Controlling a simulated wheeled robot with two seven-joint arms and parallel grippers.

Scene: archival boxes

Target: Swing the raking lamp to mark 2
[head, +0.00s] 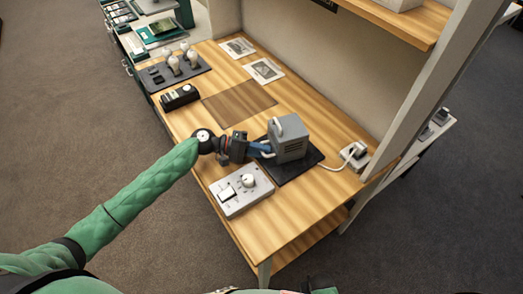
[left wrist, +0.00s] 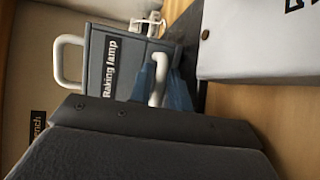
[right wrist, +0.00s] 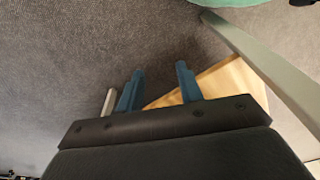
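The raking lamp (head: 288,140) is a grey box with louvres and a white top handle, standing on a dark mat (head: 299,168) on the wooden bench. Its label reads "Raking lamp" in the left wrist view (left wrist: 111,62). My left gripper (head: 262,149) is at the lamp's left side, its blue fingers on either side of a white side handle (left wrist: 160,72) and apparently closed on it. The lamp stands upright. No mark 2 can be made out. My right gripper (right wrist: 160,85) is open and empty above the floor, beside a wooden edge.
A grey control box (head: 241,189) with a knob stands close in front of the lamp. A white cord runs to a socket block (head: 354,156) at right. A brown board (head: 239,103), black device (head: 180,97) and bulb tray (head: 178,69) lie behind. A grey post (head: 437,85) rises at right.

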